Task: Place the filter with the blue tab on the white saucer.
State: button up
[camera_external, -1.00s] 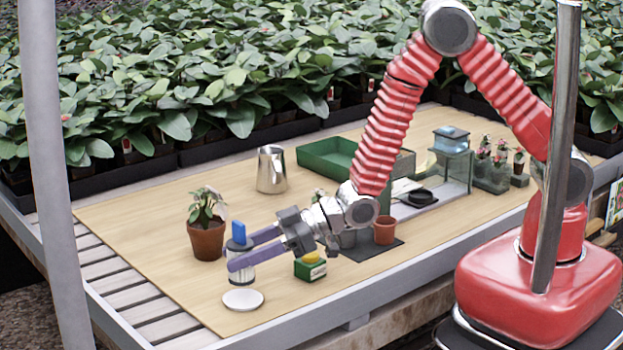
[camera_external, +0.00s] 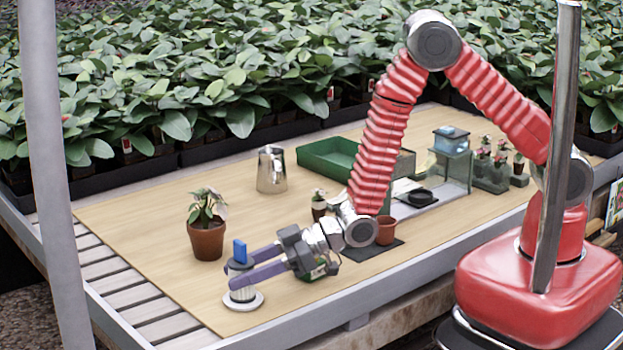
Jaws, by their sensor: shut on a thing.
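The filter (camera_external: 241,293) is a pale ribbed cylinder with a dark top and an upright blue tab (camera_external: 239,251). My gripper (camera_external: 241,273) is shut on the filter, with its purple fingers on either side near the top. The white saucer (camera_external: 257,303) lies on the table near the front left edge. The filter stands upright over the saucer, and its lower end appears to be at the saucer's surface. Whether it bears on the saucer or hangs just above cannot be told.
A potted plant (camera_external: 206,239) stands behind the filter. A green and yellow box (camera_external: 322,271) is partly hidden by my gripper. A metal pitcher (camera_external: 271,170), a green tray (camera_external: 327,157) and a terracotta pot (camera_external: 385,231) stand farther back. The table's left middle is clear.

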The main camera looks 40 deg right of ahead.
jog(key=shift+f, duration=0.1)
jog(key=o, duration=1.2)
jog(key=v, duration=1.2)
